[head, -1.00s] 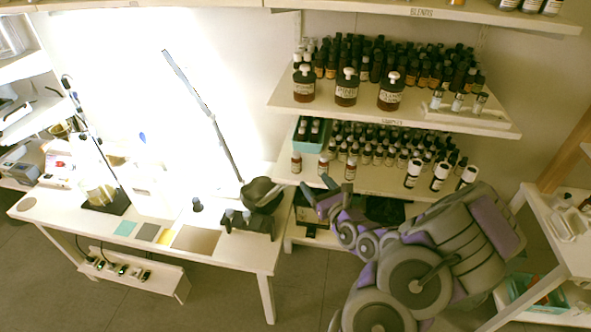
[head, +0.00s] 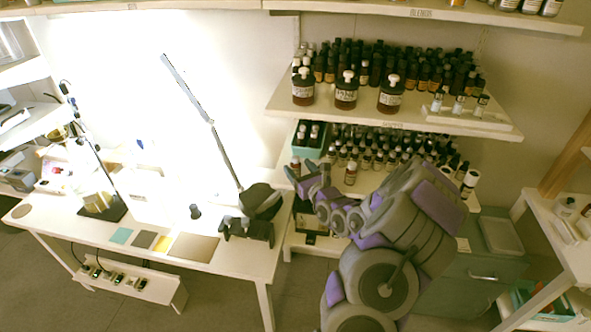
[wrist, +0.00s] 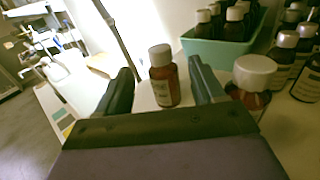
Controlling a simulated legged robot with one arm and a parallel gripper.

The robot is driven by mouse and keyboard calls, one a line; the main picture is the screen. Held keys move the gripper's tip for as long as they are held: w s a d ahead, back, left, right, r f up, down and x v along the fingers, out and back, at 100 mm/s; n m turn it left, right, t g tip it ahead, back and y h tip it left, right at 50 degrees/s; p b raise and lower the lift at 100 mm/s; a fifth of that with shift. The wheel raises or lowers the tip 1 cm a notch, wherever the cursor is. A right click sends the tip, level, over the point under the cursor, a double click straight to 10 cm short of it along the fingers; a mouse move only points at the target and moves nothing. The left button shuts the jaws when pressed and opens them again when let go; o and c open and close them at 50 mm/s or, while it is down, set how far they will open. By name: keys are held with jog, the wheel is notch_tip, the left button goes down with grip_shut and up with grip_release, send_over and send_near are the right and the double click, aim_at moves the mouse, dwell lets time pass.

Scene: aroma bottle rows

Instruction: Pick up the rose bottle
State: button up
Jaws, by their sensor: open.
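My gripper (head: 303,168) is open at the front of the lower shelf, left of its middle. In the wrist view, a small amber bottle (wrist: 163,78) with a grey-white cap stands upright between the two open fingers, beyond the palm. Its label is too small to read, so I cannot tell if it is the rose bottle. A second amber bottle (wrist: 253,84) with a pale cap stands just right of the right finger. In the head view, one amber bottle (head: 295,166) shows partly behind my fingertips, and another (head: 350,172) stands to their right.
A teal tray (wrist: 208,47) of dark bottles stands behind the front row. More dark bottles (wrist: 308,75) crowd the right. Another shelf (head: 390,117) with large amber bottles is above. The white worktable (head: 150,245) is to the left.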

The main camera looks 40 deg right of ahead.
aim_at(298, 168)
jog(key=w, duration=0.2)
jog(key=w+d, duration=0.1)
jog(key=shift+w+f+b, duration=0.35)
jog(key=shift+b, duration=0.05)
jog(key=shift+w+d+r, duration=0.1)
jog(key=shift+w+d, duration=0.1)
jog(key=shift+w, duration=0.3)
jog(key=shift+c, duration=0.2)
jog(key=c, duration=1)
jog(key=shift+r, duration=0.2)
jog(key=shift+c, duration=0.2)
